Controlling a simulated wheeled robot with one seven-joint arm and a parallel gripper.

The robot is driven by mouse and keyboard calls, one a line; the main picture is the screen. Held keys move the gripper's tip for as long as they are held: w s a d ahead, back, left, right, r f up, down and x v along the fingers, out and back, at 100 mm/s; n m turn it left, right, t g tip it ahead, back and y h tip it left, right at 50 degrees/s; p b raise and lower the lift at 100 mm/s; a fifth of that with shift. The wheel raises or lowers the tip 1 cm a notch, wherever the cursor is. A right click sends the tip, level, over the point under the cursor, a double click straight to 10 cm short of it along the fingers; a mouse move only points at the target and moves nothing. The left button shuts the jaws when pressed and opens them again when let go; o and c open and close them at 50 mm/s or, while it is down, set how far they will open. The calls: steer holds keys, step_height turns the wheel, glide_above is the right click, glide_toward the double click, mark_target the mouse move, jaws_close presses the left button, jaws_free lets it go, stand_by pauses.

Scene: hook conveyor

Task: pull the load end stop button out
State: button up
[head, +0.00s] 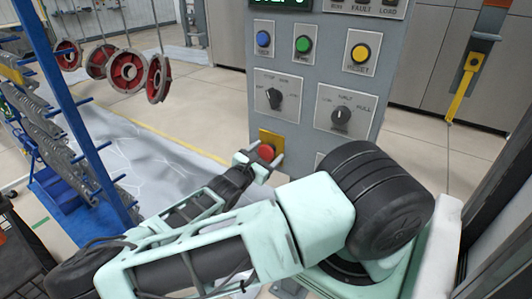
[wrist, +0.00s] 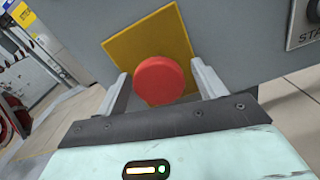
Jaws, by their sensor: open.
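The red stop button (head: 266,151) sits on a yellow plate (head: 272,138) low on the grey control panel. In the wrist view the red button (wrist: 159,81) is a round mushroom head in front of its yellow plate (wrist: 120,48). My gripper (head: 262,162) is at the button, with one finger on each side of it. In the wrist view my gripper (wrist: 160,92) is open, its two fingers straddling the red head with a visible gap on the left and a smaller one on the right. The button's stem is hidden behind its head.
The grey panel (head: 300,75) carries a blue button (head: 263,38), a green button (head: 303,44), a yellow button (head: 360,53) and two rotary knobs above the stop button. A blue rack (head: 70,100) and hanging red wheels (head: 128,72) stand to the left.

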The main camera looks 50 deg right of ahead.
steer(key=shift+c, duration=0.3)
steer(key=c, duration=1.3)
steer(key=shift+a, duration=0.7)
steer(key=o, duration=1.4)
steer(key=shift+c, duration=0.2)
steer(key=shift+a, duration=0.15)
steer(key=s+a+b, duration=0.1)
steer(key=a+b, duration=0.3)
steer(key=a, duration=1.3)
steer(key=shift+s+b, duration=0.2)
steer(key=shift+b, duration=0.15)
